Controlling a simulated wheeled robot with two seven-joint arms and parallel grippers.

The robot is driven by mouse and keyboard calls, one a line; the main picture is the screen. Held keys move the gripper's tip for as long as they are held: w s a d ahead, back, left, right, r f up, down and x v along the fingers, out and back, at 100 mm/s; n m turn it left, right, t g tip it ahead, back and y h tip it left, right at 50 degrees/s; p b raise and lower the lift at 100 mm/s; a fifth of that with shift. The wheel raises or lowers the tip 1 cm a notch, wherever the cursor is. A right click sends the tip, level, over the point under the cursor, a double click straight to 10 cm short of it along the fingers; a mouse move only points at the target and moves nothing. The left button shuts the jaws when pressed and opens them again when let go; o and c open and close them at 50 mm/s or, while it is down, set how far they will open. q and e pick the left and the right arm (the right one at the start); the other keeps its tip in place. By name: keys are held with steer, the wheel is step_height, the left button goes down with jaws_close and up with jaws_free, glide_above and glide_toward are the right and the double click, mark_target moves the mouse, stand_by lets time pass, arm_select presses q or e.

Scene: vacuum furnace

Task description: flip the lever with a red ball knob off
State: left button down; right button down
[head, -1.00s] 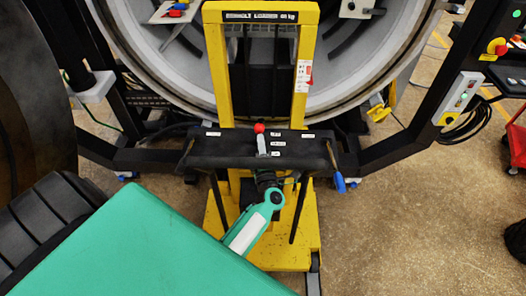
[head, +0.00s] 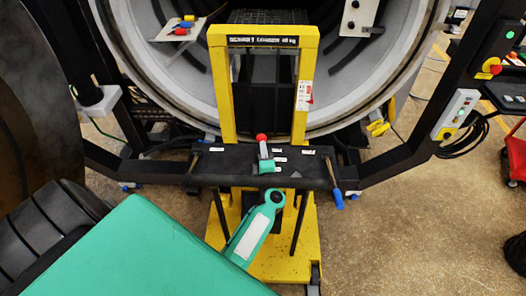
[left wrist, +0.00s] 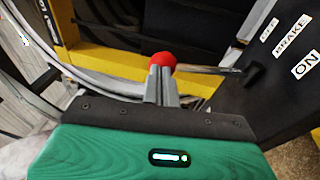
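The lever's red ball knob (head: 262,138) stands above the black panel (head: 222,168) on the yellow lift frame. In the left wrist view the red knob (left wrist: 162,60) is at my fingertips, and its thin metal rod (left wrist: 212,70) runs right to a dark pivot. OFF, BRAKE and ON labels (left wrist: 290,47) lie beyond it. My left gripper (head: 264,149) is at the knob. Its grey fingers (left wrist: 162,82) are close together and partly cover the knob's lower side; a firm hold on it is not visible. My right gripper is not in view.
The yellow lift frame (head: 305,110) stands before the round open furnace chamber (head: 405,70). A blue-handled lever (head: 338,198) hangs at the panel's right end. A control box (head: 455,115) is at the right. The floor at the lower right is mostly clear.

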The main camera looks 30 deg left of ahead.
arm_select(q)
steer(key=shift+w+d+r+b+x, duration=0.1)
steer(key=shift+w+d+b+x, duration=0.25)
steer(key=shift+x, duration=1.6)
steer(key=shift+w+d+r+b+x, duration=0.1)
steer(key=shift+b+x, duration=0.5)
steer(key=shift+x, duration=1.3)
steer(key=shift+w+d+b+x, duration=0.1)
steer(key=shift+d+b+x, duration=0.25)
steer(key=shift+x, duration=1.6)
steer(key=shift+a, duration=0.15)
